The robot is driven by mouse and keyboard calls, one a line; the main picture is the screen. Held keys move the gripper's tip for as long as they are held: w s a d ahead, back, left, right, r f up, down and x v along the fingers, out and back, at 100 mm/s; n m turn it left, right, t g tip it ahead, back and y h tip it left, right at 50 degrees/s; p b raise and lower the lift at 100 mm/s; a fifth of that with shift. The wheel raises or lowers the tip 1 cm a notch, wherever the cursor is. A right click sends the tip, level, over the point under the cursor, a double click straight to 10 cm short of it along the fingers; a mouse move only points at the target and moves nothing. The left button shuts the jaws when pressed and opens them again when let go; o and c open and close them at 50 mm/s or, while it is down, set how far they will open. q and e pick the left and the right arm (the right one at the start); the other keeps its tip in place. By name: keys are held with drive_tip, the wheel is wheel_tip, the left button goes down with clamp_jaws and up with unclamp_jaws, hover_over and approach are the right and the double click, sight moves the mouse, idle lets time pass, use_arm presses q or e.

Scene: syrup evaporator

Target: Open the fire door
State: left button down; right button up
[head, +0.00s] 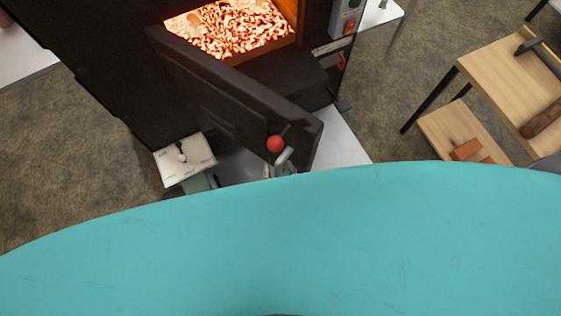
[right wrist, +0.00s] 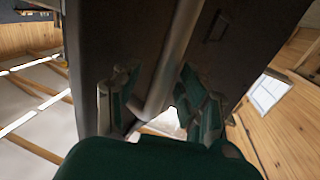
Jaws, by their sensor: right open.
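The dark fire door (head: 235,92) stands swung open from the black evaporator front, and glowing embers (head: 232,28) show in the opening behind it. A red ball knob (head: 275,143) sits near the door's free end, beside a short metal handle (head: 284,156). My right gripper (head: 282,170) is at that end, mostly hidden by the teal surface in front. In the right wrist view its open fingers (right wrist: 160,98) stand on either side of the bent metal handle bar (right wrist: 172,70), close to the door's dark face (right wrist: 125,40). I cannot tell whether they touch the bar. My left gripper is not in view.
A pale panel with a small knob (head: 184,158) is left of the door. A switch box with red and green buttons (head: 347,18) is on the evaporator's right side. A wooden table (head: 505,85) with tools stands at right. Carpeted floor (head: 385,100) lies between.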

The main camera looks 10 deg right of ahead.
drive_tip(key=s, duration=0.7)
drive_tip(key=shift+d, duration=0.25)
drive_tip(key=shift+s, duration=0.1)
